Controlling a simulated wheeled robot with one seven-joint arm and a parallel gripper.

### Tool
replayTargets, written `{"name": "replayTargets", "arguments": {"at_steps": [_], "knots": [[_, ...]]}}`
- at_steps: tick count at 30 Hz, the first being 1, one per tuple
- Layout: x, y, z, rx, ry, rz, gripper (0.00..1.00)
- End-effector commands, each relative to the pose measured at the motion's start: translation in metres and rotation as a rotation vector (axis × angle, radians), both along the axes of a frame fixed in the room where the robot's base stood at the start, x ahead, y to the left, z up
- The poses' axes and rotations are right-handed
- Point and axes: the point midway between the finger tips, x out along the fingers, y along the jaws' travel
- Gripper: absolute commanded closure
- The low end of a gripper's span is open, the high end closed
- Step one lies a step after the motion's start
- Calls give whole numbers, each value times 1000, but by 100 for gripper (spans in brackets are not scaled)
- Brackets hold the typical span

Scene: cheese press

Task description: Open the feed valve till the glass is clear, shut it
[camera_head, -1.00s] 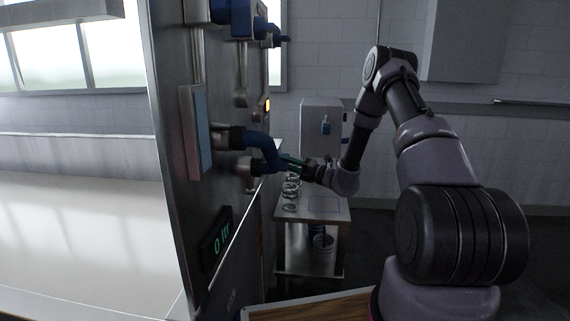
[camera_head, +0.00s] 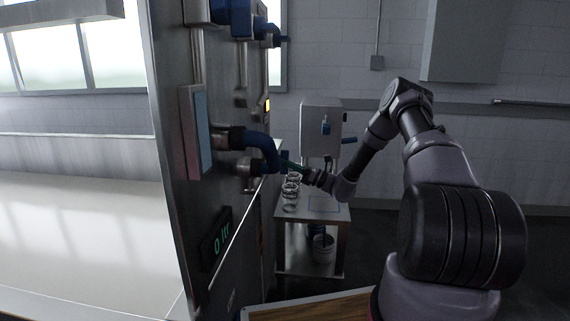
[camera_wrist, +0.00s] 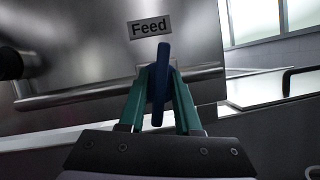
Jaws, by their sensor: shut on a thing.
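The feed valve's blue lever (camera_wrist: 161,85) stands nearly upright in the wrist view, just below a plate (camera_wrist: 149,27) that reads "Feed". My gripper (camera_wrist: 160,75) has its green fingers shut on this lever, one on each side. In the head view my gripper (camera_head: 296,168) reaches the panel's edge beside the blue bent pipe (camera_head: 260,143). The lever is hard to make out there. A blue sight glass (camera_head: 201,130) is set in a frame on the steel panel.
A steel side table (camera_head: 324,212) behind the panel holds several glass jars (camera_head: 290,190) and a machine with a blue handle (camera_head: 321,128). A bucket (camera_head: 322,246) stands on its lower shelf. A wooden surface (camera_head: 310,306) is at the bottom.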

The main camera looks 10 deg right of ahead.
Motion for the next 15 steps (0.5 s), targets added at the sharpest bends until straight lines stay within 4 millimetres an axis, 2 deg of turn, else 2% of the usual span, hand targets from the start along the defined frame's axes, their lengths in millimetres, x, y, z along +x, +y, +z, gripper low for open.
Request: {"name": "replayTargets", "arguments": {"at_steps": [7, 15], "knots": [[0, -1, -2, -53, -150, 0, 100], [-1, 0, -3, -81, -236, 0, 100]]}}
